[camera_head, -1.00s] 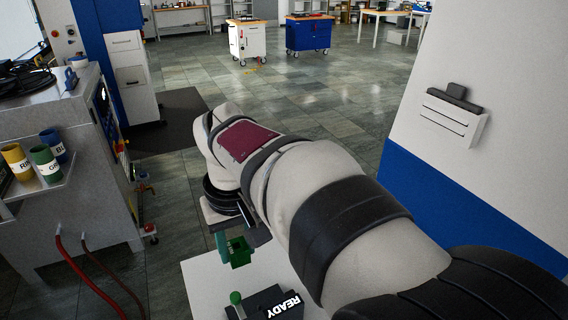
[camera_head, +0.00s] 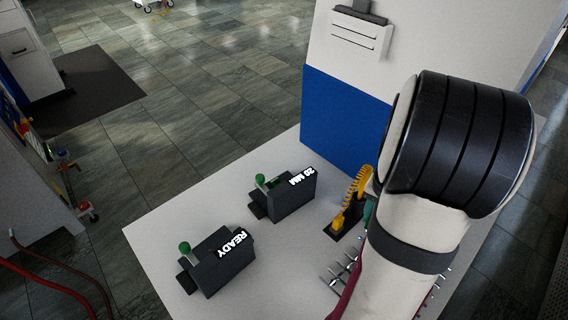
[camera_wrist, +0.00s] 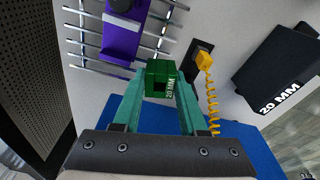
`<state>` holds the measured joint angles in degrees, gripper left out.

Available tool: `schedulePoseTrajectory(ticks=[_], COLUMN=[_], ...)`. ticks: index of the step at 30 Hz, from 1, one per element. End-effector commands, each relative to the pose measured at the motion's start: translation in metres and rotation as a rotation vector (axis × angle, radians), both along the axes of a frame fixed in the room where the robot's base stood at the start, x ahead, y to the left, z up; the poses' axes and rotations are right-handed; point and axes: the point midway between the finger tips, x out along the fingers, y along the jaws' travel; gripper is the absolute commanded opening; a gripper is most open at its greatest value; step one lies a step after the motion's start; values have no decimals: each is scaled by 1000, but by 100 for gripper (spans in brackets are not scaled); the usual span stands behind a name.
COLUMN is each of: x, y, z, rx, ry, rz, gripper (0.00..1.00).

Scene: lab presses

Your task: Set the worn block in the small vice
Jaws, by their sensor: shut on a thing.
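A dark green block (camera_wrist: 161,74) marked "20 MM" sits between the teal fingers of my gripper (camera_wrist: 160,88) in the wrist view, with a dark opening in its face. My gripper is shut on it. In the head view my arm hides the block and most of the gripper. Two dark vice-like units with green knobs stand on the white table: one marked "20 MM" (camera_head: 289,198), also at the right of the wrist view (camera_wrist: 282,68), and one marked "READY" (camera_head: 220,264). I cannot tell which is the small vice. No wear shows on the block.
A yellow coiled cord (camera_head: 357,192) rises from a black base beside the 20 MM unit. A rack of metal bars (camera_wrist: 78,41) with a purple piece (camera_wrist: 122,36) lies near my gripper. A blue-and-white panel (camera_head: 345,118) stands behind. The white table (camera_head: 165,232) is clear at left.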

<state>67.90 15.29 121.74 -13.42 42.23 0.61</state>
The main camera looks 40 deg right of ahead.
Motion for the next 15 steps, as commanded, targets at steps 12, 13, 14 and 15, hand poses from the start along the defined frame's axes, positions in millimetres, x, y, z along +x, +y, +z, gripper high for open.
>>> schedulePoseTrajectory(ticks=[12, 13, 14, 15], x=[-77, -77, -77, -77], y=[-13, -13, -13, -13], z=[-26, -26, -26, -26], rx=[-1, -1, -1, -1], ry=[-7, -7, -7, -7], rz=[-264, -264, -263, -263], gripper=[0, 0, 0, 0])
